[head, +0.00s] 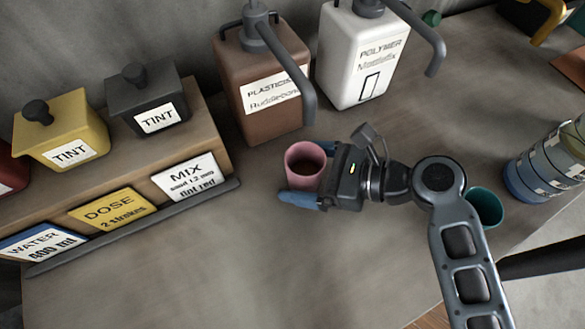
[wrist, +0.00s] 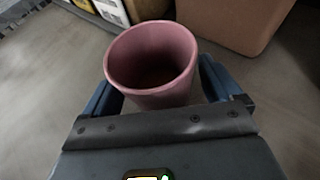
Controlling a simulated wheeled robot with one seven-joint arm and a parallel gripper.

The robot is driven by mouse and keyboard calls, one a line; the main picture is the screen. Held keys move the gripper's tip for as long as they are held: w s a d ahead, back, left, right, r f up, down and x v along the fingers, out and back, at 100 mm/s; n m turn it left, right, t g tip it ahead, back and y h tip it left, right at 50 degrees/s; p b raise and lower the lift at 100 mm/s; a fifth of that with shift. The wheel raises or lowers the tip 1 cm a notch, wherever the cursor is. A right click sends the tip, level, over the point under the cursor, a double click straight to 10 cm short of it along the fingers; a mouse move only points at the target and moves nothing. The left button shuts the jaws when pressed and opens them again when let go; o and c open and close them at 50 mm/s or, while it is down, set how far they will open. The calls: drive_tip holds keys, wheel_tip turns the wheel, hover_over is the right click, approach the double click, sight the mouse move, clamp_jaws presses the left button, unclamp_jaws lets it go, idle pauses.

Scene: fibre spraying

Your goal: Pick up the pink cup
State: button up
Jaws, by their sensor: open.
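The pink cup (head: 304,164) stands upright on the grey table, just in front of the brown plasticiser dispenser. Its inside looks dark. My gripper (head: 305,172) is open, low over the table, with its blue fingers on either side of the cup. In the wrist view the cup (wrist: 152,65) sits between the two fingers (wrist: 155,95), close to the palm. I cannot tell whether either finger touches the cup. Part of the cup's lower body is hidden by the near finger and the gripper.
Behind the cup stand the brown dispenser (head: 268,118) and the white polymer dispenser (head: 357,70), both with overhanging spouts. A teal cup (head: 485,207) is right of my arm. A wooden shelf (head: 208,125) with tint pots and cards is at left. The front table is clear.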

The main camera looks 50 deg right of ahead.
drive_tip(key=shift+c, duration=0.2)
drive_tip(key=c, duration=1.1)
drive_tip(key=shift+r, duration=0.2)
